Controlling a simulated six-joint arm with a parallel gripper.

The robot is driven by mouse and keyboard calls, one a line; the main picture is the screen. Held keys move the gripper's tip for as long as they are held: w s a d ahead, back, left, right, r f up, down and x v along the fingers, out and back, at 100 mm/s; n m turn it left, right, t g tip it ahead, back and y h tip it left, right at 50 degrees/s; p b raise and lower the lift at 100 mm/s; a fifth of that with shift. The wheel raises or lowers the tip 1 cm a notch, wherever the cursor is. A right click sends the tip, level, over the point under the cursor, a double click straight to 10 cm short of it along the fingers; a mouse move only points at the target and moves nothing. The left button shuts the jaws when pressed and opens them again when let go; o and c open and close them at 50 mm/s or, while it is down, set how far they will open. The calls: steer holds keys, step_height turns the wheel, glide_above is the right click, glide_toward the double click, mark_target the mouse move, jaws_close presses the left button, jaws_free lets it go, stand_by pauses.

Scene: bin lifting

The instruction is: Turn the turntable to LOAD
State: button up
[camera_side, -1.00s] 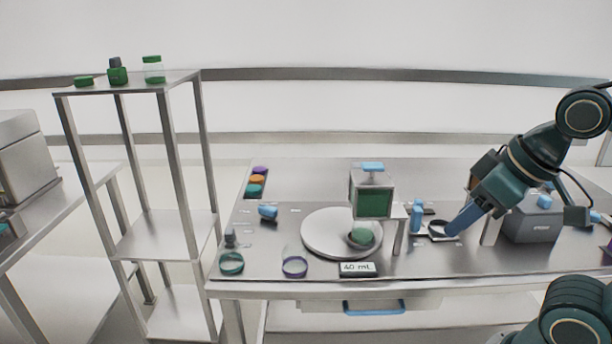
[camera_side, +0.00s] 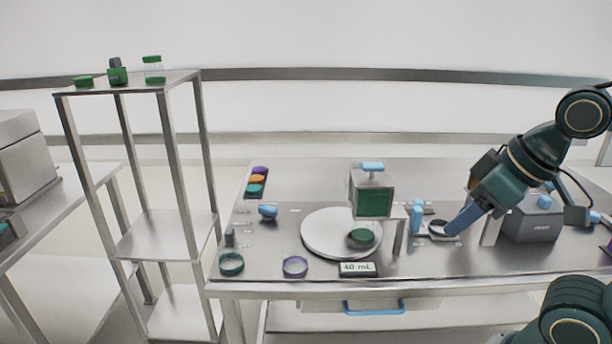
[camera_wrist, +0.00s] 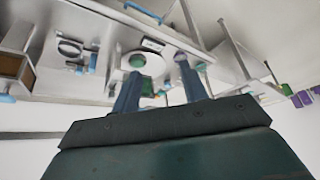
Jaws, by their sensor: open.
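The turntable (camera_side: 318,232) is a pale round disc on the steel table. A dark green round piece (camera_side: 361,239) sits on its right front part, below a hopper (camera_side: 372,200) with a green window. I cannot read any LOAD mark on the disc. My gripper (camera_side: 450,229) is open, right of the turntable and apart from it, with blue fingers pointing down and left. In the wrist view, the open fingers (camera_wrist: 158,75) show with the turntable (camera_wrist: 155,68) and green piece (camera_wrist: 137,60) beyond them.
A display (camera_side: 358,269) reading in mL stands in front of the turntable. Green (camera_side: 231,264) and purple (camera_side: 295,267) rings lie at the front left. Blue-topped bottles (camera_side: 416,217) and the hopper's post (camera_side: 399,237) stand between my gripper and the turntable. A grey box (camera_side: 532,222) stands at right.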

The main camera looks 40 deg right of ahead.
steer(key=w+r+n, duration=0.1)
steer(key=w+r, duration=0.4)
steer(key=w, duration=0.8)
steer(key=n+g+y, duration=0.1)
steer(key=n+y, duration=0.1)
steer(key=n, duration=0.1)
glide_above(269, 207)
steer(key=s+d, duration=0.2)
steer(key=s, duration=0.3)
step_height(269, 207, down, 15)
steer(key=shift+s+f, duration=0.1)
steer(key=shift+s, duration=0.1)
steer(key=shift+a+f, duration=0.1)
steer(key=shift+f, duration=0.05)
steer(key=x, duration=1.3)
steer(key=shift+s+f, duration=0.1)
steer(key=shift+f, duration=0.2)
